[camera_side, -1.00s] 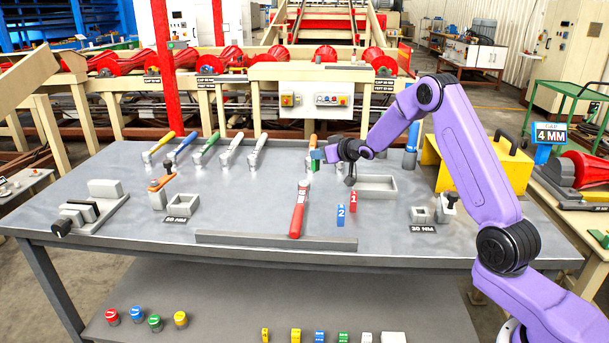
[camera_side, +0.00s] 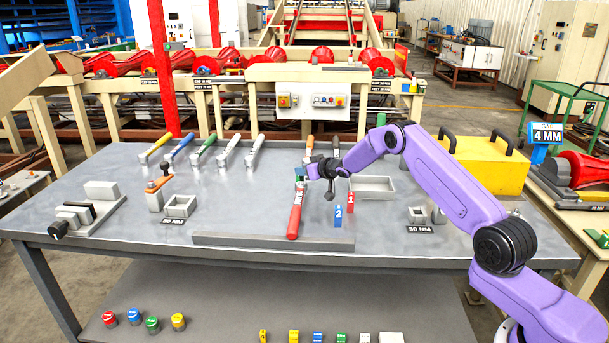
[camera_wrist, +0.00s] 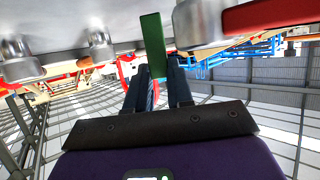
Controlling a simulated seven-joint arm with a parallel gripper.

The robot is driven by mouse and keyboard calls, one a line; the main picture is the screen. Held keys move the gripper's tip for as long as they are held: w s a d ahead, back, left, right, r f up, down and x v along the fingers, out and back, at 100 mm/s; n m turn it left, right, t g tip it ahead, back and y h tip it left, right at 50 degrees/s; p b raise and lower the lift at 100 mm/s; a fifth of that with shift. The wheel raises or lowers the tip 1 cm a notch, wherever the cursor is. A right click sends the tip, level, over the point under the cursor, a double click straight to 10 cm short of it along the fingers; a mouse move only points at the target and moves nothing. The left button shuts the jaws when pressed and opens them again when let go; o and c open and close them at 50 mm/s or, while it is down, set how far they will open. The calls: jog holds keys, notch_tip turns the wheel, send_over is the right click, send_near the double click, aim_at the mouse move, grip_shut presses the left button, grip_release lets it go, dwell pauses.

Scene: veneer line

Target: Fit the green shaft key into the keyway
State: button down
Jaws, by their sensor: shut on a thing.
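The green shaft key (camera_wrist: 152,45) is a flat bar that stands out beyond the fingertips in the wrist view. My gripper (camera_wrist: 160,80) is shut on its lower end. In the side view my gripper (camera_side: 308,173) is above the table, close to the head of the red-handled wrench (camera_side: 295,213); the key is too small there to make out clearly. In the wrist view a metal wrench head (camera_wrist: 198,22) with a red handle (camera_wrist: 265,14) appears right beside the key. I cannot tell whether they touch. I cannot make out the keyway in either view.
Several coloured-handled wrenches (camera_side: 203,148) lie along the back. A grey tray (camera_side: 372,188), blue marker 2 (camera_side: 338,216) and red marker 1 (camera_side: 350,200) are right of my gripper. A vise-like fixture (camera_side: 100,205) stands left. A low bar (camera_side: 270,242) lines the front.

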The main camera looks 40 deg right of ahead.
jog(key=shift+f, duration=0.75)
jog(key=shift+f, duration=0.1)
jog(key=c, duration=1)
grip_release()
jog(key=shift+f, duration=0.1)
